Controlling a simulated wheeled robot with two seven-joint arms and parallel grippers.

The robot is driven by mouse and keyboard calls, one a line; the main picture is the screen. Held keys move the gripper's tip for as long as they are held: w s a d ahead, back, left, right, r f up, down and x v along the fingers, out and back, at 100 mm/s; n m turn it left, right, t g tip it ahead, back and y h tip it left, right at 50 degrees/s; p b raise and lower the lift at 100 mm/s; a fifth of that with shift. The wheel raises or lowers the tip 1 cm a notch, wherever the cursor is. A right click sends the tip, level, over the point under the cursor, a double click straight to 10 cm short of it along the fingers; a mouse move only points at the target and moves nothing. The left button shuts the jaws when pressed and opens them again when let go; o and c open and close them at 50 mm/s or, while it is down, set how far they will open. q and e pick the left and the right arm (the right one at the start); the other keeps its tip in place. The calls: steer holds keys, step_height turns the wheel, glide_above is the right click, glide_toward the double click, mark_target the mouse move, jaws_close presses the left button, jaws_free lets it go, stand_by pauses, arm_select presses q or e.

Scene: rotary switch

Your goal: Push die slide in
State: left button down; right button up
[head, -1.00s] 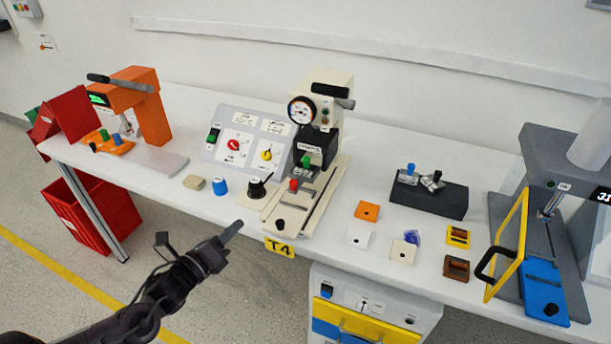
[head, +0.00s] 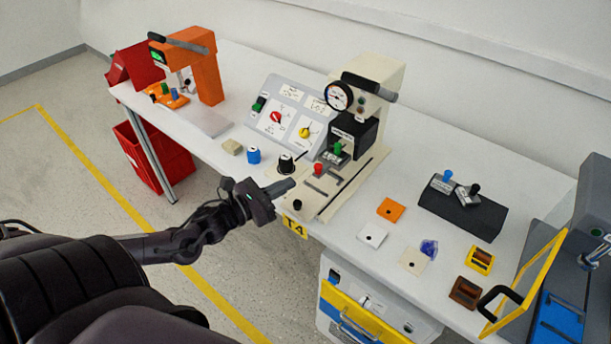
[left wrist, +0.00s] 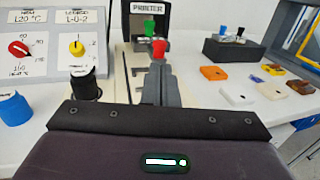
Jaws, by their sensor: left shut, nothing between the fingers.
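The cream press (head: 375,75), labelled PRINTER in the left wrist view (left wrist: 150,8), stands on the table with a gauge on its front. Its long base carries a slide track (head: 330,192) with a black knob (head: 298,205) at the front end, a red knob (head: 318,168) further in and a green knob (head: 338,148) under the head. Which part is the die slide is not clear. My left gripper (head: 286,187) is shut and empty, just left of the front of the base. My right gripper is out of view.
A dial panel (head: 290,118), a black dial (head: 286,163) and a blue knob (head: 253,156) stand left of the press. Small square plates (head: 390,208) and a dark block (head: 462,208) lie to the right. An orange press (head: 205,60) is far left.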

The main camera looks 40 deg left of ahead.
mark_target(315, 169)
arm_select(q)
steer(key=x, duration=0.4)
steer(key=shift+w, duration=0.3)
steer(key=shift+w+d, duration=0.3)
steer(key=shift+w, duration=0.35)
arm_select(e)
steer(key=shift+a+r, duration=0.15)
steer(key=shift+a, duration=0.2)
arm_select(q)
steer(key=shift+w, duration=0.15)
